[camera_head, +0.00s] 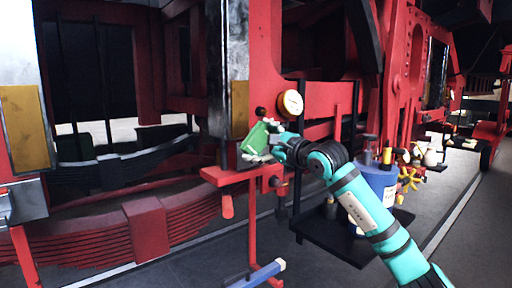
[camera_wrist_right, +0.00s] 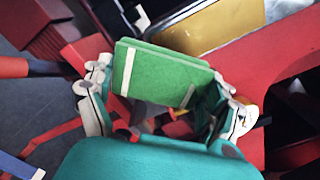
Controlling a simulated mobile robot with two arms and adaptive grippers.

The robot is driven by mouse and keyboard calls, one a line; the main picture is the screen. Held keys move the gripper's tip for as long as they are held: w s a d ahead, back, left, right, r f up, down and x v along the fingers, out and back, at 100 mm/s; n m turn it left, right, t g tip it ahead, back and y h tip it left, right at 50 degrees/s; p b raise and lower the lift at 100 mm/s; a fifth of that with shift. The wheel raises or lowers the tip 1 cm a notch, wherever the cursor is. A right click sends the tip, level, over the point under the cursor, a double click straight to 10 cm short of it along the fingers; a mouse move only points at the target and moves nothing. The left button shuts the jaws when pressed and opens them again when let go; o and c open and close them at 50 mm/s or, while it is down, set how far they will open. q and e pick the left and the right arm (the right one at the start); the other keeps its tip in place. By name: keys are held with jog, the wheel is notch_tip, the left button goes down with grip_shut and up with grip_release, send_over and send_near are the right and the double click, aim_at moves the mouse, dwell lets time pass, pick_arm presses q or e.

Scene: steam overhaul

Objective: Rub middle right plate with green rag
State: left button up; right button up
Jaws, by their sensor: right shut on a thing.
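The green rag (camera_head: 256,140) is held in my right gripper (camera_head: 279,146), which is shut on it. In the right wrist view the rag (camera_wrist_right: 170,75) looks like a folded green pad with a white stripe, between the two fingers. A yellow-brown plate (camera_head: 239,108) is fixed low on a pale, worn upright just above and left of the rag. In the wrist view this plate (camera_wrist_right: 208,28) lies beyond the rag; I cannot tell whether they touch. Another yellow-brown plate (camera_head: 26,130) is on the far-left upright. My left gripper is not in view.
A round gauge (camera_head: 290,103) sits close above my right gripper. A red ledge (camera_head: 232,175) is below the rag. A black tray stand (camera_head: 345,240) and a blue container (camera_head: 376,185) are near my right arm. Red leaf springs (camera_head: 110,240) fill the lower left.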

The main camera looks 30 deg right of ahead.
jog(key=shift+s, duration=0.1)
jog(key=shift+s+d+f+b, duration=0.1)
jog(key=shift+s+d+b, duration=0.05)
jog(key=shift+s+b, duration=0.85)
jog(key=shift+s, duration=0.45)
jog(key=shift+w+r, duration=0.1)
jog(key=shift+r, duration=0.1)
jog(key=shift+w+r+p, duration=0.1)
jog(key=shift+w+p, duration=0.3)
jog(key=w+p, duration=0.1)
jog(key=w, duration=0.1)
jog(key=w+p, duration=0.1)
jog(key=shift+w+a+p, duration=0.25)
jog(key=shift+w+p, duration=0.05)
jog(key=shift+w, duration=0.1)
jog(key=shift+w+p, duration=0.45)
jog(key=shift+w, duration=0.55)
